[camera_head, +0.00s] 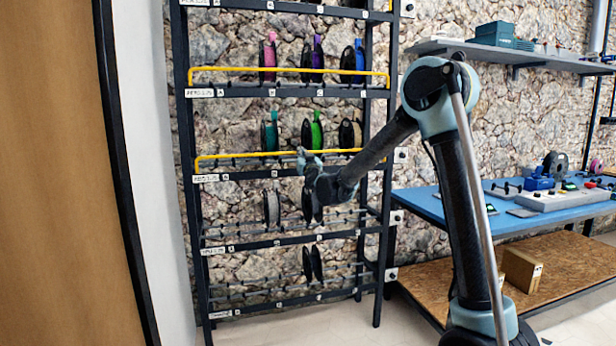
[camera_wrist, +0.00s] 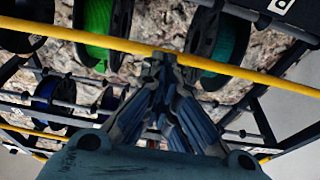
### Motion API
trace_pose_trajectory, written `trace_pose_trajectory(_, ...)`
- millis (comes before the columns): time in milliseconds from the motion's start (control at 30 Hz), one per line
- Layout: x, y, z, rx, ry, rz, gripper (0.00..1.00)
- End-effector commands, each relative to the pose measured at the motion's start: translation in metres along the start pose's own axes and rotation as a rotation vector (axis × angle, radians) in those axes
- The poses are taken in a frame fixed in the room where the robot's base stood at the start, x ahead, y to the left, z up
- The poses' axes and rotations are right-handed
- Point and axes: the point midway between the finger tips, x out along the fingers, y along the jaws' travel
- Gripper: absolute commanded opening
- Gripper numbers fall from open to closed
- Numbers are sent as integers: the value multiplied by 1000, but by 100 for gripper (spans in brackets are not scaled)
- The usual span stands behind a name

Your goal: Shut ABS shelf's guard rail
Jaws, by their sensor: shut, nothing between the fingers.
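The dark metal rack holds filament spools, and its small shelf labels are hard to read. A yellow guard rail (camera_head: 245,154) runs along the front of the middle shelf, which holds a teal spool (camera_head: 270,132), a green spool (camera_head: 316,131) and a dark one. My gripper (camera_head: 301,156) is shut and empty at this rail, fingertips up. In the wrist view, the same rail (camera_wrist: 235,72) crosses right at my gripper's fingertips (camera_wrist: 165,62), between the green spool (camera_wrist: 97,25) and the teal spool (camera_wrist: 222,45). I cannot tell whether they touch.
Lower shelves hold a grey spool (camera_head: 271,208) and dark spools without yellow rails. A blue workbench (camera_head: 440,205) stands right of the rack. A brown panel (camera_head: 65,180) is at left.

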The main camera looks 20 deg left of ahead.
Motion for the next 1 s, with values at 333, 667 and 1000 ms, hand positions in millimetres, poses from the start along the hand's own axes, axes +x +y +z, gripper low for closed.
trace_pose_trajectory(333,-17,0,-5,-1,0,0,0)
trace_pose_trajectory(667,-38,0,-10,1,0,0,0)
trace_pose_trajectory(1000,-58,0,-15,-1,0,0,0)
